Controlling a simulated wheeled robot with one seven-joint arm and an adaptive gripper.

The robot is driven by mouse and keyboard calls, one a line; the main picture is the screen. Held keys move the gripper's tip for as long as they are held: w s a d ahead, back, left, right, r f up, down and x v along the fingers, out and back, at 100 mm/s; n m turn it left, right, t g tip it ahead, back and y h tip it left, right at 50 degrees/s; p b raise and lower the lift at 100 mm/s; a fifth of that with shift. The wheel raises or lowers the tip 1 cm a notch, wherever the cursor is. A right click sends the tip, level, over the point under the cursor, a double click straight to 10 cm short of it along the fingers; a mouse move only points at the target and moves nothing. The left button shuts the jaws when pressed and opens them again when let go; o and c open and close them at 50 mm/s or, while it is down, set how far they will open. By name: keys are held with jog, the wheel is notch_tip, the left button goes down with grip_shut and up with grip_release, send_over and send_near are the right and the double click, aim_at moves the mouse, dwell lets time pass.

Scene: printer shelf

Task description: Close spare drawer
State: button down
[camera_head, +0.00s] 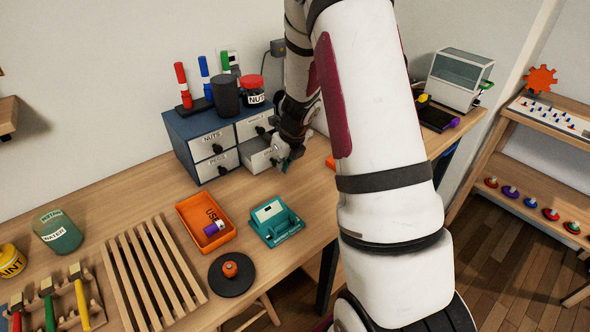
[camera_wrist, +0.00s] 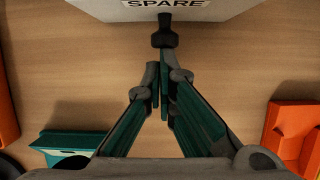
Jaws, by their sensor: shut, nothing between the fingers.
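The spare drawer (camera_head: 258,158) is the lower right drawer of a small blue cabinet (camera_head: 186,130). It stands pulled partly out, and its open top shows. In the wrist view its pale front (camera_wrist: 200,10) with the label SPARE is at the top edge, with a dark knob (camera_wrist: 163,35) below the label. My gripper (camera_head: 286,163) is at the front of this drawer in the head view. Its fingers (camera_wrist: 163,80) are shut and empty, pointing at the knob. I cannot tell whether the fingertips touch the knob.
The cabinet's other drawers look shut. Markers, a dark cup (camera_head: 225,96) and a NUTS jar (camera_head: 251,90) stand on top. An orange tray (camera_head: 190,212) and a teal holder (camera_head: 276,222) lie in front on the table. My arm hides part of the table's right side.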

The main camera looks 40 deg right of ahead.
aim_at(267, 152)
jog(key=w, duration=0.6)
jog(key=shift+w+a+f, duration=0.15)
jog(key=shift+w, duration=0.4)
jog(key=shift+r, duration=0.2)
